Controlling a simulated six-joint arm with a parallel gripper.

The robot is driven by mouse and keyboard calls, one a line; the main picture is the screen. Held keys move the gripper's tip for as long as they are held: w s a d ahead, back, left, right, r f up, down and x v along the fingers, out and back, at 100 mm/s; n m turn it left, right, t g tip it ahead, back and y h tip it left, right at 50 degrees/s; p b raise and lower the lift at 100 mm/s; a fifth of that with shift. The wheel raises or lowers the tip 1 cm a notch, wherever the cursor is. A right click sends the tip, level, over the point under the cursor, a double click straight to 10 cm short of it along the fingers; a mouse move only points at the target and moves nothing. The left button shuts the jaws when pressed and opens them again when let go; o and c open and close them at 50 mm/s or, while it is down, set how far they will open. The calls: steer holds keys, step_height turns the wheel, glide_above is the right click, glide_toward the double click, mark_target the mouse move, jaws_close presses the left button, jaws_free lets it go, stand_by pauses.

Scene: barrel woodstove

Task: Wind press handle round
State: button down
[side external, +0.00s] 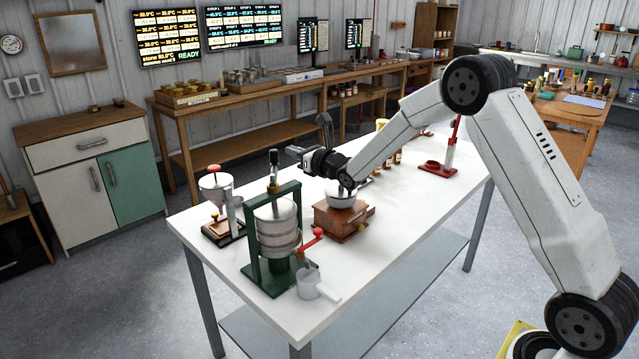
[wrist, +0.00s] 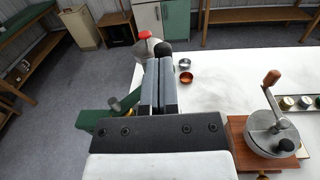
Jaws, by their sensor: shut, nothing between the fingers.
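The press (side external: 277,235) has a green frame around a metal cylinder and stands at the near left of the white table. Its dark upright screw top and handle (side external: 273,172) rise above the frame. My gripper (side external: 294,151) is shut and empty, a little right of the screw top and above the table. In the wrist view, the shut fingers (wrist: 160,85) hide most of the press; part of its green frame (wrist: 93,118) shows at left. A dark round knob (wrist: 163,48) shows just beyond the fingertips; I cannot tell if they touch it.
A wooden hand mill (side external: 345,222) stands right of the press, below my arm; its crank (wrist: 271,85) sticks up. A white-hopper device (side external: 217,190) stands behind left. A red stand (side external: 440,165) is farther back.

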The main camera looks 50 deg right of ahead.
steer(key=w+a+r+m+h, duration=0.6)
steer(key=m+h, duration=0.4)
steer(key=m, duration=0.7)
steer(key=s+a+f+m+g+h, duration=0.2)
steer(key=a+f+m+g+h, duration=0.2)
steer(key=a+f+m, duration=0.4)
steer(key=f+m+g, duration=0.1)
steer(key=m, duration=0.2)
steer(key=shift+s+a+g, duration=0.35)
steer(key=shift+g, duration=0.05)
steer(key=shift+f, duration=0.1)
